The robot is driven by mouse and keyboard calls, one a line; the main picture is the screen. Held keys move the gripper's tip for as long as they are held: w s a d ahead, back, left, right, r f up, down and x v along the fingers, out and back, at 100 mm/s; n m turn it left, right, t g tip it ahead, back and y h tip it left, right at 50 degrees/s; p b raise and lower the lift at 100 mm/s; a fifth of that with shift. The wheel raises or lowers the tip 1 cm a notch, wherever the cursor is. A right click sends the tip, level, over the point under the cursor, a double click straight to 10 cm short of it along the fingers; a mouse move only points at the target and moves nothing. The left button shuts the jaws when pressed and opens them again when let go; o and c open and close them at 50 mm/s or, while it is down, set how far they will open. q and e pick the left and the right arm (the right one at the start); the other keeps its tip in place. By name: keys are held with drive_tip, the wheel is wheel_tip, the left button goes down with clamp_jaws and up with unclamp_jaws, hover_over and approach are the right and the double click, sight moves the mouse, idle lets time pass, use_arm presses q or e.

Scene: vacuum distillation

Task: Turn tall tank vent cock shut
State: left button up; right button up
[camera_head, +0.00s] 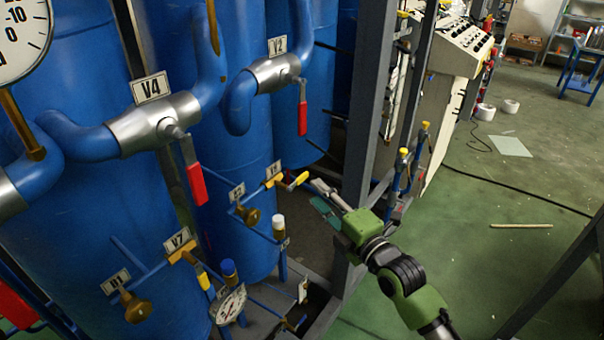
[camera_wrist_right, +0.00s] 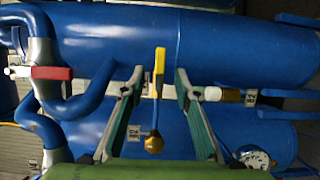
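A small cock with a yellow lever (camera_head: 299,180) sits on thin blue piping in front of a tall blue tank (camera_head: 238,165). A small white tag (camera_head: 273,170) is beside it, too small to read surely. In the right wrist view the yellow lever (camera_wrist_right: 159,68) stands between my fingers with a gap on each side. My right gripper (camera_head: 322,195) is open, just to the right of the lever in the head view; its fingers also show in the wrist view (camera_wrist_right: 158,85). Another yellow-lever cock (camera_head: 203,278) is by the V7 tag. My left gripper is not in view.
Brass knobs (camera_head: 248,215) and a white-capped fitting (camera_head: 278,224) sit close below the cock. Red-handled valves V4 (camera_head: 195,184) and V2 (camera_head: 303,118) are above. A grey frame post (camera_head: 369,100) stands right beside my gripper. Open floor lies to the right.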

sight(303, 179)
drive_tip(key=p+x, duration=0.1)
drive_tip(key=x, duration=0.7)
drive_tip(key=shift+w, duration=0.25)
drive_tip(key=shift+c, duration=0.3)
clamp_jaws()
